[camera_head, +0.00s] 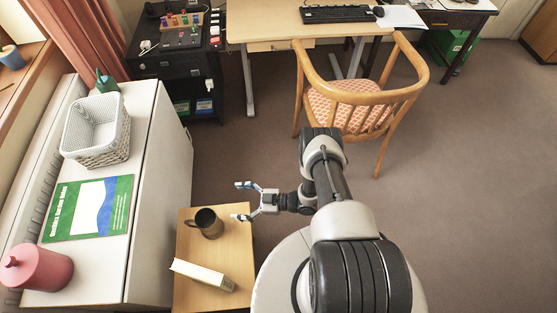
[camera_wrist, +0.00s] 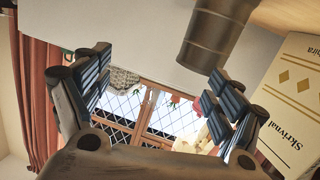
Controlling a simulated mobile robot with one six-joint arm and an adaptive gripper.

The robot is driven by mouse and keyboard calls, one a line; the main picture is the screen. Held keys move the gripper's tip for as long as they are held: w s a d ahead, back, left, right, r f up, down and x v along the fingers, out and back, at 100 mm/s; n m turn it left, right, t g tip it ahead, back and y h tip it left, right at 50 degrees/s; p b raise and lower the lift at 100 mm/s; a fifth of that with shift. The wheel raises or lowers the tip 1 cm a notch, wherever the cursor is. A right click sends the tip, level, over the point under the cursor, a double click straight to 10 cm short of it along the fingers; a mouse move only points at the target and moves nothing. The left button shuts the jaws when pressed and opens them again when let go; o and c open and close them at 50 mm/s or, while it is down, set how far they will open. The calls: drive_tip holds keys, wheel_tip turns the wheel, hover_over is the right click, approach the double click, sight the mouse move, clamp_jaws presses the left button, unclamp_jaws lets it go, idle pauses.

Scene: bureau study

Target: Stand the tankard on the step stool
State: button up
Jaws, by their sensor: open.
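The dark bronze tankard (camera_head: 208,222) stands upright on a small wooden-topped piece (camera_head: 240,251) in the head view. I cannot tell whether this piece is the step stool; no other stool is clear in view. My gripper (camera_head: 239,201) is open and empty, pointing left, just right of the tankard and apart from it. In the wrist view, the tankard (camera_wrist: 212,38) shows at the top, beyond the right finger and not between the jaws of my gripper (camera_wrist: 160,78).
A pale book (camera_head: 203,275) lies near the tankard; it shows at right in the wrist view (camera_wrist: 297,100). A white cabinet (camera_head: 150,200) at left holds a basket (camera_head: 95,130), a green book (camera_head: 88,209) and a pink pot (camera_head: 37,268). A wooden chair (camera_head: 360,95) stands behind.

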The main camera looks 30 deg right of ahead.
drive_tip(key=w+d+r+h, duration=0.3)
drive_tip(key=w+d+r, duration=0.25)
drive_tip(key=w, duration=0.35)
drive_tip(key=w+d+r+h, duration=0.4)
drive_tip(key=w+r, duration=0.3)
drive_tip(key=w, duration=0.2)
drive_tip(key=w+d+r+m+t+h, duration=0.1)
drive_tip(key=d+r+m+h, duration=0.2)
drive_tip(key=r, duration=0.9)
drive_tip(key=w+d+r+m+h, duration=0.2)
drive_tip(key=d+r+h, duration=0.15)
drive_tip(key=r, duration=0.75)
drive_tip(key=s+r+m+g+h, duration=0.25)
drive_tip(key=s+r+m, duration=0.25)
drive_tip(key=s+r, duration=1.2)
drive_tip(key=s+a+m+g+y, duration=0.1)
drive_tip(key=s+a, duration=0.3)
drive_tip(key=s, duration=0.8)
drive_tip(key=s+a+m+g+y, duration=0.1)
drive_tip(key=s+a, duration=0.3)
drive_tip(key=s, duration=0.8)
drive_tip(key=shift+r+m, duration=0.4)
drive_tip(key=shift+r, duration=0.05)
drive_tip(key=shift+w+a, duration=0.1)
